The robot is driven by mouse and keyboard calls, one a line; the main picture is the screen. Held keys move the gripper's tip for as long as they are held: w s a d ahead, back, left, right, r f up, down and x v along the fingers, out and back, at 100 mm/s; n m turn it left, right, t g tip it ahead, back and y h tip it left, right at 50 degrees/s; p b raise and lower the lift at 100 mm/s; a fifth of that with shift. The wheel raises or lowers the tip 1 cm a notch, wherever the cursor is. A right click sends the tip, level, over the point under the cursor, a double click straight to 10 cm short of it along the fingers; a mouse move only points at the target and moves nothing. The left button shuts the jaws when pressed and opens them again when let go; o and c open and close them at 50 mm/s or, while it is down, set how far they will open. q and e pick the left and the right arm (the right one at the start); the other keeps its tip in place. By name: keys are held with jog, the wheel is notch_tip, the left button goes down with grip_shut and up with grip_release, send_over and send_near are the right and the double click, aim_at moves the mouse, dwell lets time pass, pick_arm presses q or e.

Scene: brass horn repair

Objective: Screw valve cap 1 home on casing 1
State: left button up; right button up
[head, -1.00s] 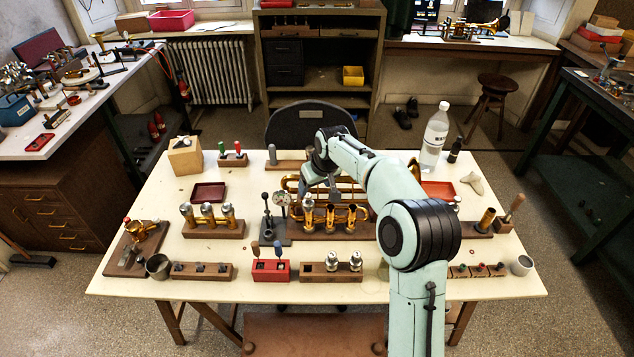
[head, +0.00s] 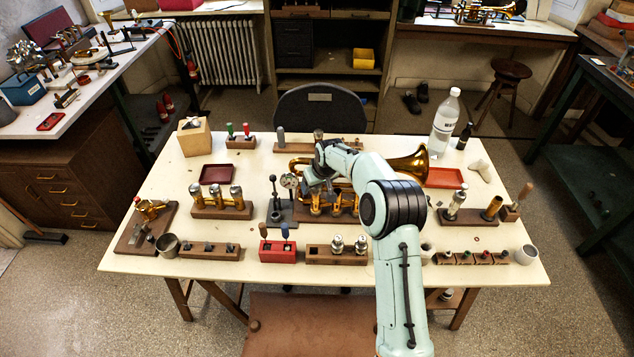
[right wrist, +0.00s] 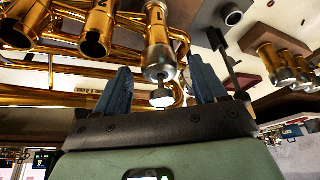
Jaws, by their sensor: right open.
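The brass horn (head: 408,167) lies across its stand at the middle of the table, its bell to the right. In the right wrist view, casing 1 (right wrist: 158,28) bears a silver valve cap 1 (right wrist: 159,62) at its end, with a button and stem sticking out toward my palm. I cannot tell how far the cap is screwed on. My right gripper (right wrist: 162,72) is open, one finger on each side of the cap, with visible gaps. In the head view my right gripper (head: 317,186) partly hides the casing. My left gripper is out of view.
Two silver caps (head: 349,244) stand in a wooden rack in front of the horn. Other open casings (right wrist: 97,32) are close beside casing 1. A lever tool with a dial (head: 289,181) stands just left of the horn. A water bottle (head: 445,123) stands at the back right.

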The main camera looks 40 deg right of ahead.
jog(key=c, duration=1.3)
jog(key=shift+o, duration=0.2)
jog(key=shift+a+m, duration=0.1)
jog(key=shift+m, duration=0.2)
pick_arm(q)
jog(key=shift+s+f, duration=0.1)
pick_arm(e)
jog(key=o, duration=1.2)
jog(key=shift+m, duration=0.3)
jog(key=shift+o, duration=0.2)
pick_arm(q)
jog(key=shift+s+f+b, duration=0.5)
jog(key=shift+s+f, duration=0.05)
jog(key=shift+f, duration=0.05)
pick_arm(e)
jog(key=v, duration=1.3)
jog(key=shift+r, duration=0.2)
jog(key=shift+a, duration=0.15)
